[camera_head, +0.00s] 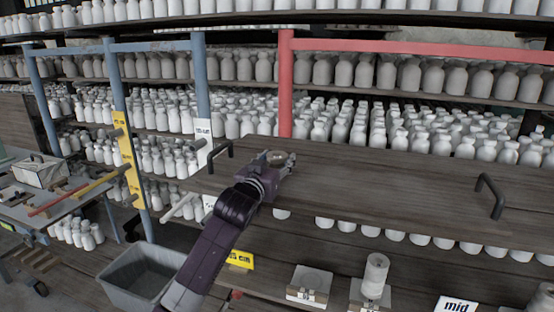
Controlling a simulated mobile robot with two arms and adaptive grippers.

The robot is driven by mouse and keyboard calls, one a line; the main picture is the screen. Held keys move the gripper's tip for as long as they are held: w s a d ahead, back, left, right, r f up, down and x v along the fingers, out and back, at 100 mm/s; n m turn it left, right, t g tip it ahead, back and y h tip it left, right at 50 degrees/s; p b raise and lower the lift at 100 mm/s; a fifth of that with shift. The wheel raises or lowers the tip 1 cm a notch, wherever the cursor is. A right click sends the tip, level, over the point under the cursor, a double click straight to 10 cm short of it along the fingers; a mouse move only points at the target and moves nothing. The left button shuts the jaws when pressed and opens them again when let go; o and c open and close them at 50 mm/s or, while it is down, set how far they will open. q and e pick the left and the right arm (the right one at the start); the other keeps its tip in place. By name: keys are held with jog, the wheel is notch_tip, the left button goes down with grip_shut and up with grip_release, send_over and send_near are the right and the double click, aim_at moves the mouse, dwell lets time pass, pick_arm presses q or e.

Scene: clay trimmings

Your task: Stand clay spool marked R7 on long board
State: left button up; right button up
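A long dark wooden board (400,190) with black handles near its two ends spans the middle of the view. My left gripper (283,160) is over its left part, near the back edge. A small tan round shape (277,155) shows at its fingers; I cannot tell if it is gripped or what it is. A pale upright clay spool (376,272) stands on a labelled block (368,298) in front of the board. No R7 mark can be read. My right gripper is not in view.
Shelves behind are packed with white bottles (370,75), framed by a red post (285,90) and blue posts. A grey bin (140,275) stands lower left. Another labelled block (309,284) and a "mid" sign (456,304) are in front. The board's right part is bare.

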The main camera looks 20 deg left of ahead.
pick_arm(q)
jog(key=shift+o, duration=0.8)
jog(key=shift+r, duration=0.15)
jog(key=shift+s, duration=0.3)
jog(key=s+b, duration=0.1)
jog(key=s, duration=0.4)
jog(key=s+b, duration=0.2)
jog(key=s, duration=0.3)
jog(key=shift+a, duration=0.2)
jog(key=shift+s, duration=0.7)
